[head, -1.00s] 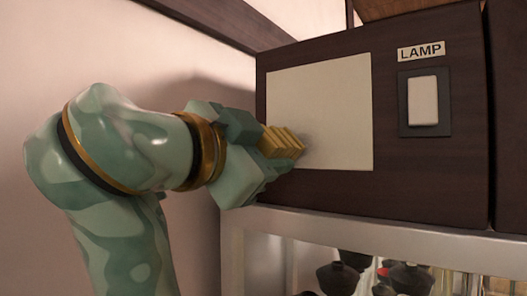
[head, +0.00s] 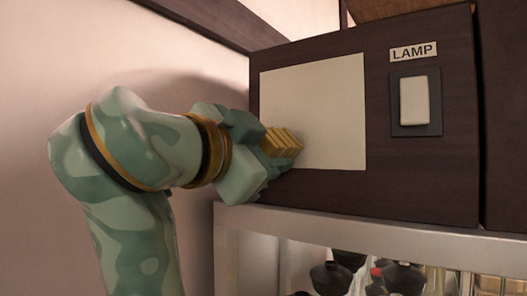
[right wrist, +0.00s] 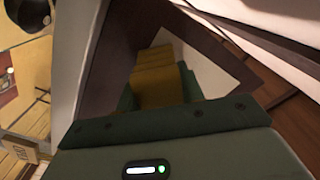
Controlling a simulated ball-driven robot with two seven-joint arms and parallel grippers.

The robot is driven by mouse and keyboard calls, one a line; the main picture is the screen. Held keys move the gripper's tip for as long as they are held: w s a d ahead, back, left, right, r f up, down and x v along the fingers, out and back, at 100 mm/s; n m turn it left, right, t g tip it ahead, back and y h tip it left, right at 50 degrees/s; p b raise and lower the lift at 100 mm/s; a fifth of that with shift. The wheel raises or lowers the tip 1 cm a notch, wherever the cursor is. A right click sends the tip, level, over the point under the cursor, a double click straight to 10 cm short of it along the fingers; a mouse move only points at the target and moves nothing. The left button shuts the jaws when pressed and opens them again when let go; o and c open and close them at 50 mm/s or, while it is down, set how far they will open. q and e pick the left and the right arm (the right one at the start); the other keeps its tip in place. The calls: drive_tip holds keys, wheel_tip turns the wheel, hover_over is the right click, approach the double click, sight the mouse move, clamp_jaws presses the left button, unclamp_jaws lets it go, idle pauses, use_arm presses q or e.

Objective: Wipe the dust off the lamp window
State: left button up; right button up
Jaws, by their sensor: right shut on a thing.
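The lamp window (head: 335,110) is a pale cream panel in the dark wooden box front, left of the LAMP label. A faint greyish patch shows on its left part, near the gripper. My right gripper (head: 268,145) is shut on a yellow ridged piece (head: 285,142), perhaps a folded cloth. The piece lies over the window's lower left part and seems to touch it; exact contact is hard to tell. In the right wrist view the yellow piece (right wrist: 158,75) sits between the green fingers, in front of the pale window (right wrist: 205,72). My left gripper is not in view.
A white rocker switch (head: 414,101) on a dark plate is right of the window, under the LAMP label (head: 413,52). Below the box is a pale metal frame (head: 350,232) with dark bowls (head: 330,278) and bottles behind it. A pale wall (head: 60,60) stands at the left.

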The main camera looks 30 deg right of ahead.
drive_tip(key=shift+s+d+f+b, duration=0.1)
drive_tip(key=shift+s+d+b, duration=0.2)
drive_tip(key=shift+s, duration=0.3)
drive_tip(key=shift+s+d+b, duration=0.15)
drive_tip(key=shift+s+d, duration=0.05)
drive_tip(key=shift+s, duration=0.4)
drive_tip(key=shift+s+d+b, duration=0.15)
drive_tip(key=shift+s, duration=0.4)
drive_tip(key=shift+s+d, duration=0.1)
drive_tip(key=shift+d, duration=0.05)
drive_tip(key=shift+w+a+p, duration=0.2)
drive_tip(key=shift+w+a, duration=0.05)
drive_tip(key=shift+w, duration=0.4)
drive_tip(key=shift+w+a+p, duration=0.25)
drive_tip(key=shift+w, duration=0.35)
drive_tip(key=shift+w+a+p, duration=0.2)
drive_tip(key=shift+w+a, duration=0.05)
drive_tip(key=shift+w, duration=0.4)
drive_tip(key=p+v, duration=0.2)
drive_tip(key=v, duration=0.3)
drive_tip(key=shift+s+a+p, duration=0.15)
drive_tip(key=shift+a+p, duration=0.15)
drive_tip(key=shift+a, duration=0.1)
